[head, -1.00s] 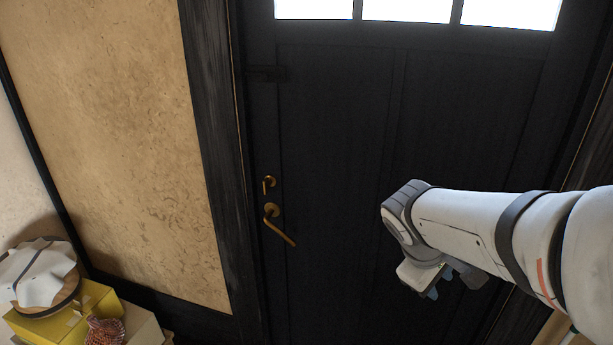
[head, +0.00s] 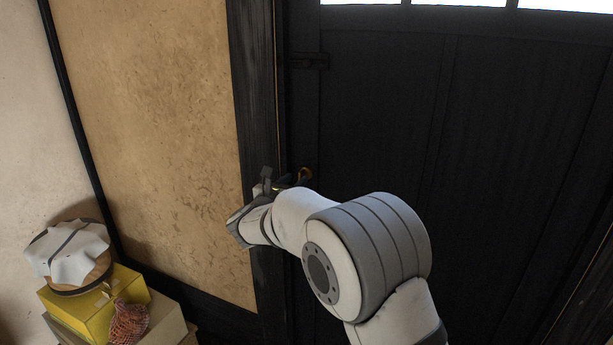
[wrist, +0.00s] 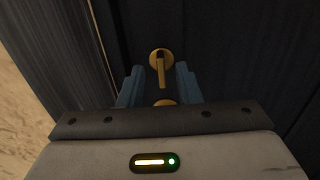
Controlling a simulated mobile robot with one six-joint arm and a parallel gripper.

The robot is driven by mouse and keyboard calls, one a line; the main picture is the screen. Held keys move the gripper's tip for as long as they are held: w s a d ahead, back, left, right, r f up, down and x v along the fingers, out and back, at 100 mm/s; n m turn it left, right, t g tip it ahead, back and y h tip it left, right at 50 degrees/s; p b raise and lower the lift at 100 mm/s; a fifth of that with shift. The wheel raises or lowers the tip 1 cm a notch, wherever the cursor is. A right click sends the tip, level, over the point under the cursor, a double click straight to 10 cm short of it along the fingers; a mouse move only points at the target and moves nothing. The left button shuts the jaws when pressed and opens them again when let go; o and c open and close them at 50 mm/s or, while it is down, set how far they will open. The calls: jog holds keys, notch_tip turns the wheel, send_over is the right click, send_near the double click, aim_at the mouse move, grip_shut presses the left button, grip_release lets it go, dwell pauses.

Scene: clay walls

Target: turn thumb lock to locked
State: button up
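The brass thumb lock (wrist: 160,60) is on the dark door, near its left edge. In the wrist view its round plate shows, with its turn piece pointing straight down in the picture. My gripper (wrist: 160,72) is open, with one blue finger on each side of the turn piece and dark gaps between. I cannot tell how deep the fingers reach. Below, a brass part (wrist: 165,102), likely the door handle's plate, is mostly hidden by my gripper.
The dark door (head: 480,150) is shut, with a dark frame post (head: 258,110) and clay wall (head: 180,120) to its left. A yellow box (head: 95,303), a cloth-covered round container (head: 68,252) and a reddish bundle (head: 129,322) stand low at the left.

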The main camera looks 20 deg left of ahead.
aim_at(300, 176)
jog(key=shift+w+d, duration=0.15)
jog(key=shift+w, duration=1.1)
jog(key=shift+w+d, duration=0.1)
jog(key=shift+w, duration=1.1)
